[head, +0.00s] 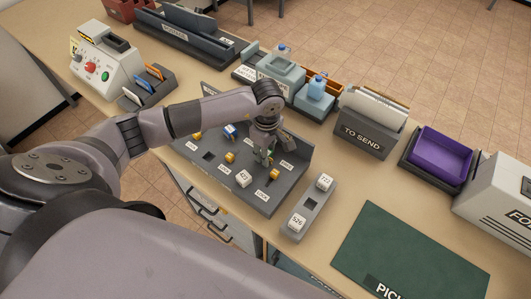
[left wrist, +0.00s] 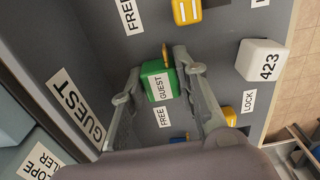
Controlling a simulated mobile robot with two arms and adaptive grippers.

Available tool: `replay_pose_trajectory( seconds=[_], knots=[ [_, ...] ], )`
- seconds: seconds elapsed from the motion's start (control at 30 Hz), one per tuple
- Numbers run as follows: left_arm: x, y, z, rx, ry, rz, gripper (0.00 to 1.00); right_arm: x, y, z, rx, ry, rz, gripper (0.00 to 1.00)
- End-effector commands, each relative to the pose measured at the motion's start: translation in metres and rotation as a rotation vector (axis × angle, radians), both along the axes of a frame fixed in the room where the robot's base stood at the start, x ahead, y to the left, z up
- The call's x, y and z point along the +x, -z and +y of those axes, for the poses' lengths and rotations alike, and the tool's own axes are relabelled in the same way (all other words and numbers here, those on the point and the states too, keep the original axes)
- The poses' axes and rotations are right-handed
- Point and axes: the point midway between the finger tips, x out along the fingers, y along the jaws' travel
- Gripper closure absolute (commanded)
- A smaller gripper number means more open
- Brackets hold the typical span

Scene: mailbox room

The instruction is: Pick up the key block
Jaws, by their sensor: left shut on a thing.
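A green block labelled GUEST (left wrist: 159,82), with a small gold key-like piece on its far edge, is between the two fingers of my left gripper (left wrist: 164,77) in the left wrist view. The gripper is shut on it. I cannot tell whether the block is clear of the board. My right gripper is not in view.
The board also holds a white block 423 (head: 243,178), yellow pieces (head: 273,175) and a blue block (head: 230,131). A small grey holder (head: 311,206) with white blocks stands to its right. A TO SEND box (head: 362,138) and a purple tray (head: 440,157) stand behind.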

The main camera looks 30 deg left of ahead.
Motion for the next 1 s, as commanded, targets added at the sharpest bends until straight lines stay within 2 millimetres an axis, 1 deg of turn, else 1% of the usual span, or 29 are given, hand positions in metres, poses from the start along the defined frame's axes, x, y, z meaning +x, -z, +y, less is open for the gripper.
replay_pose_trajectory(
  seconds=[0.03, 0.17, 0.43, 0.57, 0.67, 0.77, 0.87, 1.0],
  knots=[
    [0.0, 0.0, 0.0, 0.0, 0.0, 0.0, 0.86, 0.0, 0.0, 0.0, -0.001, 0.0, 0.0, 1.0],
    [0.0, 0.0, 0.0, 0.0, 0.0, 0.0, 0.93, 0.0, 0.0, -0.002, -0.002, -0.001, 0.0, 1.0],
    [0.0, -0.002, 0.0, 0.0, 0.0, -0.001, 0.94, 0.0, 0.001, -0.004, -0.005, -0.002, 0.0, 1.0],
    [0.001, -0.009, 0.0, -0.001, 0.001, -0.002, 0.94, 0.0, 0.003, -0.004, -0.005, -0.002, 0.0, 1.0],
    [0.002, -0.02, 0.0, -0.001, 0.0, -0.005, 0.94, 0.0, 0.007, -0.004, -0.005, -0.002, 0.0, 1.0],
    [0.002, -0.038, 0.0, 0.0, 0.002, -0.007, 0.94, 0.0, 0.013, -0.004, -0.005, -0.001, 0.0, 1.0],
    [0.002, -0.062, 0.0, 0.0, 0.002, -0.009, 0.94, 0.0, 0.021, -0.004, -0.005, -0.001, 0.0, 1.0],
    [0.003, -0.102, 0.0, 0.0, 0.001, -0.01, 0.94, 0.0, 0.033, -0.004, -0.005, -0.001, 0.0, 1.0]
  ],
)
